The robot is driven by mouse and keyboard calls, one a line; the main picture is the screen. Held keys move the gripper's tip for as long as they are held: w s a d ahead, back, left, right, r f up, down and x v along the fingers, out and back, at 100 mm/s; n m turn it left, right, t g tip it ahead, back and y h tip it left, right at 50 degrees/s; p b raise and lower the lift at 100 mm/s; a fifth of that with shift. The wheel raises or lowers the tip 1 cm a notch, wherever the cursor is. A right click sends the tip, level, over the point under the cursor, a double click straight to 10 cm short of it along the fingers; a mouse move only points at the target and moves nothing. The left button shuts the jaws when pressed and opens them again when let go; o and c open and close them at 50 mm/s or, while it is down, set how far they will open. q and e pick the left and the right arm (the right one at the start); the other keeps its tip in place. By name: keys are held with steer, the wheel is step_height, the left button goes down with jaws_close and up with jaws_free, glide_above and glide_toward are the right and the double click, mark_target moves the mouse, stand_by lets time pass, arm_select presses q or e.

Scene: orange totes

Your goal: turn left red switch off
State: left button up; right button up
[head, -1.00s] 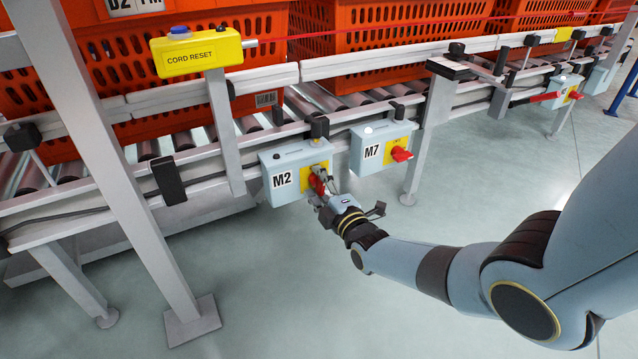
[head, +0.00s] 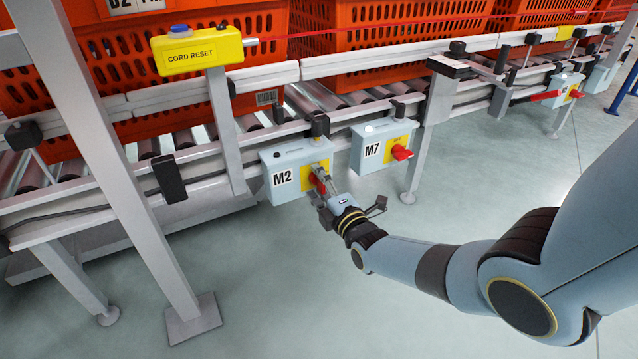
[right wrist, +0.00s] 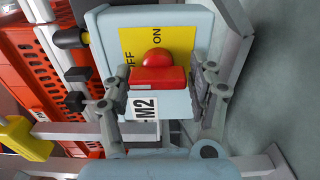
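The left switch box M2 (head: 288,186) is pale blue with a yellow plate and a red rotary switch (head: 314,186) on its face. My right gripper (head: 322,180) is at this switch. In the right wrist view the red handle (right wrist: 158,78) sits between the two fingers (right wrist: 160,86), one on each side; the fingers are apart, and firm contact is not clear. The yellow plate there carries the words OFF and ON. In the head view the gripper partly hides the handle, so its exact angle is hard to tell. My left gripper is not in view.
A second box, M7 (head: 368,150), with its own red switch (head: 401,152), stands just right of M2. A roller conveyor with orange totes (head: 375,40) runs behind. A yellow cord reset box (head: 197,52) and a slanted grey post (head: 125,190) are at left. The floor in front is clear.

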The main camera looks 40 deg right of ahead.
steer(key=shift+o, duration=0.9)
steer(key=s+a, duration=0.1)
steer(key=s, duration=1.1)
steer(key=shift+a, duration=0.25)
